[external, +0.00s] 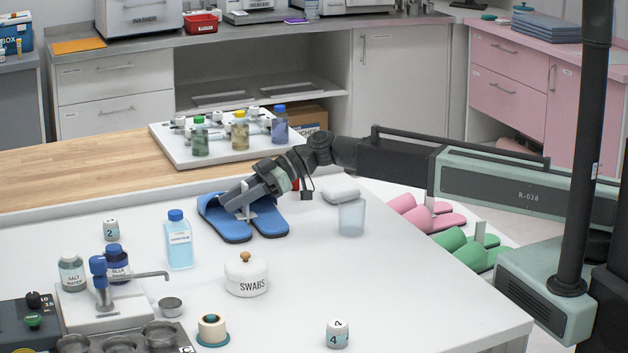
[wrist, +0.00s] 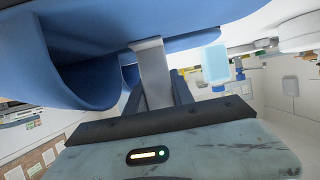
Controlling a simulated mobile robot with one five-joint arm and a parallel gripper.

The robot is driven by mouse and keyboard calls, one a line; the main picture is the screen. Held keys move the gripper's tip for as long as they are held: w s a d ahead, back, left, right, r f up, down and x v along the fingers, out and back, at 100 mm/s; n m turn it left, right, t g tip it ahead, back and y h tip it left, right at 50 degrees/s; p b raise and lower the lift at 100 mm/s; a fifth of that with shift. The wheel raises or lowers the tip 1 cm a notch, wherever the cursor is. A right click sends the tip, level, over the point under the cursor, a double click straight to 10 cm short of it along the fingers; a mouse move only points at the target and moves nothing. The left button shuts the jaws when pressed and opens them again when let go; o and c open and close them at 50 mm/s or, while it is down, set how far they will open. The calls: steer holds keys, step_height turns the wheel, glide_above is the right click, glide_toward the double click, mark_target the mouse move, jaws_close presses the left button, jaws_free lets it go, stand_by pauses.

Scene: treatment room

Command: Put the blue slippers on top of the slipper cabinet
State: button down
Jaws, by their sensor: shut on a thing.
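My gripper (external: 245,205) reaches in from the right and is shut on the slippers. In the wrist view the blue slippers (wrist: 75,60) fill the top left, close to the jaws. I cannot tell whether their soles touch the table or hang just above it. A low white surface (external: 515,236) at the right, possibly the slipper cabinet top, bears pink slippers (external: 425,212) and green slippers (external: 462,248).
A light blue cup (external: 352,218) and a white rounded item (external: 342,194) stand right of the slippers. A blue-capped bottle (external: 179,240) stands left, a swabs jar (external: 246,275) in front. A vial tray (external: 220,155) is behind. The table's front right is mostly clear.

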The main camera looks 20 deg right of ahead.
mark_target(265, 213)
steer(key=c, duration=1.1)
jaws_free()
steer(key=shift+f, duration=0.1)
steer(key=p+v, duration=0.3)
steer(key=v, duration=0.4)
steer(key=shift+d, duration=0.5)
steer(key=shift+c, duration=1.1)
